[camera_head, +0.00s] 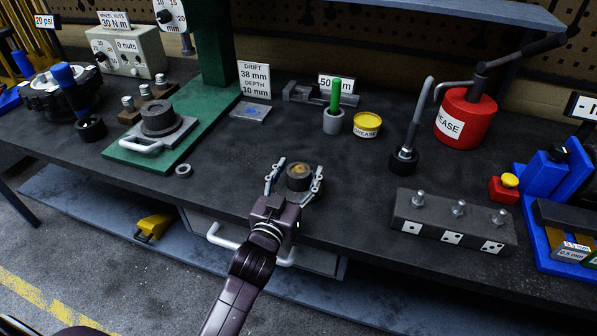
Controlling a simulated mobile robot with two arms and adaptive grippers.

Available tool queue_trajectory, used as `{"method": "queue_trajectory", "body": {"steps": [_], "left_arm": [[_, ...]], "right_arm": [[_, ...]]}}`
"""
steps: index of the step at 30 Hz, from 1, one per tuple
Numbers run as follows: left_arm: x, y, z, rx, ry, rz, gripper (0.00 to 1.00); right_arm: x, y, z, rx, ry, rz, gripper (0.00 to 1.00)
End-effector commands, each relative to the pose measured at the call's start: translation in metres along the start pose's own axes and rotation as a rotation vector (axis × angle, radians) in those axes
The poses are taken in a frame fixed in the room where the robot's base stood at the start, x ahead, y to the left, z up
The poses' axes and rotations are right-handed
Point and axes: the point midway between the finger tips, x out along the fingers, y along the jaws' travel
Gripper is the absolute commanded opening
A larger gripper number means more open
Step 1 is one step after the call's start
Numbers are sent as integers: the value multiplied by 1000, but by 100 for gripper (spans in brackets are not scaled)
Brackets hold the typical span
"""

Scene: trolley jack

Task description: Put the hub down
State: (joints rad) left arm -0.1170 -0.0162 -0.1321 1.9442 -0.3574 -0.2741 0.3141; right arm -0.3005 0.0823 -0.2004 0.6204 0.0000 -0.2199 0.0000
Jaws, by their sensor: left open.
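The hub (299,182), a short dark cylinder with a brownish-yellow patch in its top, appears to stand upright on the dark workbench (235,190) near the front edge. My left gripper (298,171) reaches in from below, with its two grey fingers spread around the hub, one on each side. It is open. The lower front of the hub is partly hidden by the gripper, and I cannot tell whether either finger touches it. My right gripper is not in view.
A green press base (190,120) holds a plate with a dark ring. A small ring (183,170) lies in front. Behind are a grease tin (367,125) and a cup with a green handle (334,118). A block with studs (452,222) stands right. Bench around the hub is clear.

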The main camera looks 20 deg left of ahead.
Motion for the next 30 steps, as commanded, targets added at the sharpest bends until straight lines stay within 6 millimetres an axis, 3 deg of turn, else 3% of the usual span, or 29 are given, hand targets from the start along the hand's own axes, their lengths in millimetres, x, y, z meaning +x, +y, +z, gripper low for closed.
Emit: {"method": "queue_trajectory", "body": {"steps": [7, 21, 30], "left_arm": [[-14, 0, 0, 0, -2, 0, 58], [-101, 0, 0, -1, -3, 0, 58], [-120, 0, -2, 0, 0, 0, 58]], "right_arm": [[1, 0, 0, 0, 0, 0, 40], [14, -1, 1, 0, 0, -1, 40], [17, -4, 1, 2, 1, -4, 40]]}}
